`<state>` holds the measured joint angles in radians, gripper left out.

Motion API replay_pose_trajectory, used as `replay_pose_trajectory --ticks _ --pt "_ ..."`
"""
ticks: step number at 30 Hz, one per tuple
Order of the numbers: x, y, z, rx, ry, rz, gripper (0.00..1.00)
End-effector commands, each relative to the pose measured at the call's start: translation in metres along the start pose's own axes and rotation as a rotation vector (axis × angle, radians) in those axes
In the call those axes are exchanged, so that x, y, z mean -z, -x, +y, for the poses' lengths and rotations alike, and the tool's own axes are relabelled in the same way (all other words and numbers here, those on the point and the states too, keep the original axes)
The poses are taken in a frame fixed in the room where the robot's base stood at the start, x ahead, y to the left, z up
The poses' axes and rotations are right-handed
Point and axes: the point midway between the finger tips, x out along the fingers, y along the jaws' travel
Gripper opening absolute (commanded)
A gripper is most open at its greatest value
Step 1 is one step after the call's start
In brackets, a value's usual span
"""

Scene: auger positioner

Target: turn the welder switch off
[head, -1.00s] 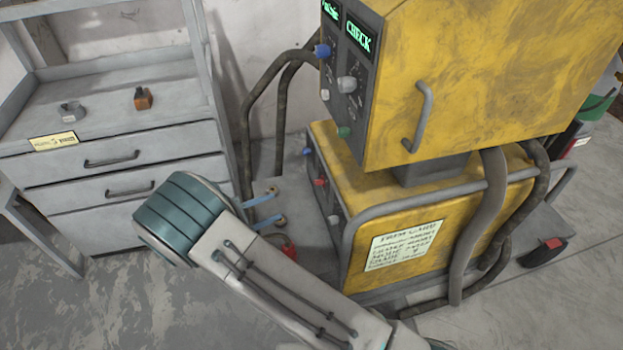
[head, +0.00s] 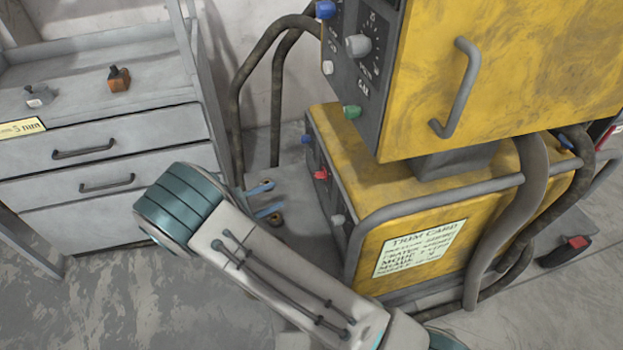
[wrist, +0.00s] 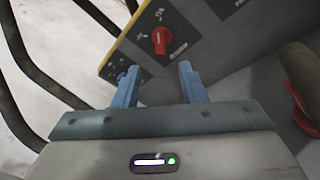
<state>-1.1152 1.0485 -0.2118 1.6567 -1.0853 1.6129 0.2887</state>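The red switch knob (head: 320,175) sits on the grey front panel of the lower yellow welder unit (head: 455,188). In the wrist view the red knob (wrist: 161,40) points roughly upright, with a small label below it, straight ahead of my fingers. My gripper (wrist: 159,68) is open and empty, its two blue fingers apart with the knob beyond their tips. In the head view my gripper (head: 266,198) is left of the panel, apart from it. The panel's lettering is too small to read.
The upper yellow box (head: 520,60) with knobs overhangs the lower unit. Dark hoses (head: 262,75) curve at its left. A grey drawer cabinet (head: 110,150) stands left. A red curved item (wrist: 300,108) shows at the wrist view's right.

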Motion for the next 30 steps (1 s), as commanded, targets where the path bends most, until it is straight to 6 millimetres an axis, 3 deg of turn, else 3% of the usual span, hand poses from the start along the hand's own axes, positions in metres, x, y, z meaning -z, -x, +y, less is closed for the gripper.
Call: replay_pose_trajectory --ticks 15,21,30 --pt "0.0 -0.103 -0.001 0.002 0.001 -0.001 0.38" --pt "0.0 -0.121 0.0 0.001 0.0 0.001 0.38" --pt "0.0 -0.124 0.001 0.0 0.0 0.001 0.38"
